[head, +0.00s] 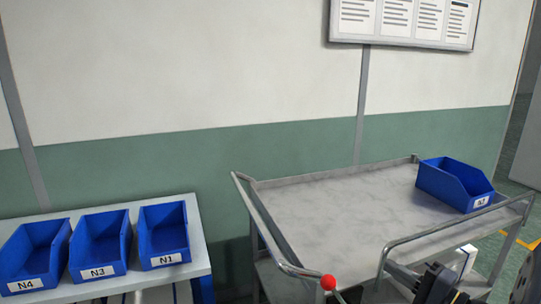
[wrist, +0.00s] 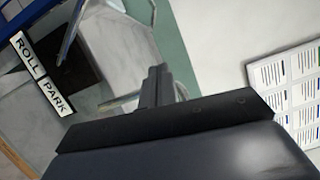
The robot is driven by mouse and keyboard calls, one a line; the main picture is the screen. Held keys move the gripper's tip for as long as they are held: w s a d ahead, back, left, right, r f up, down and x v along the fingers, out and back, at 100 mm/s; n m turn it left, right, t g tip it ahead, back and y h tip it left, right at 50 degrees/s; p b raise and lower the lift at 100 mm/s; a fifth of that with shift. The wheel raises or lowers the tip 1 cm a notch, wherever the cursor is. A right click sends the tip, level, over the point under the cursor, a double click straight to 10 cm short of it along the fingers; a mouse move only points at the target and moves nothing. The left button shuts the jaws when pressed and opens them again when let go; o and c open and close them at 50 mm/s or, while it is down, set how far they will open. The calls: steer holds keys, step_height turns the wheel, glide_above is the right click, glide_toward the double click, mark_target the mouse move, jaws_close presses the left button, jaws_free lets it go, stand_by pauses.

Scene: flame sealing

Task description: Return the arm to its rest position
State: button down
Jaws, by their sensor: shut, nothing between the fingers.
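My gripper (wrist: 158,72) shows in the wrist view, its two dark fingers together with nothing between them. It points toward the grey cart top and the green-and-white wall. In the head view, dark parts that look like my arm show at the bottom right, by the cart's near handle; the fingertips cannot be made out clearly there. The grey metal cart (head: 340,205) stands against the wall, with a blue bin (head: 455,185) at its far right corner.
A table (head: 203,250) at the left holds blue bins labelled N4 (head: 35,260), N3 (head: 100,245) and N1 (head: 165,235). A red ball-shaped knob (head: 328,282) is near the cart handle. A ROLL/PARK sign (wrist: 40,75) and notice board (wrist: 290,85) show. Most of the cart top is clear.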

steer(key=shift+w+d+f+m+t+p, duration=0.15)
steer(key=shift+d+f+m+p, duration=0.3)
steer(key=shift+d, duration=0.3)
steer(key=shift+w+d+f+m+t+p, duration=0.25)
steer(key=shift+d+f+m, duration=0.2)
steer(key=shift+d+m, duration=0.25)
steer(key=shift+w+d+f+m+t+p, duration=0.1)
steer(key=shift+d+f+m+p, duration=0.35)
steer(key=shift+d, duration=0.35)
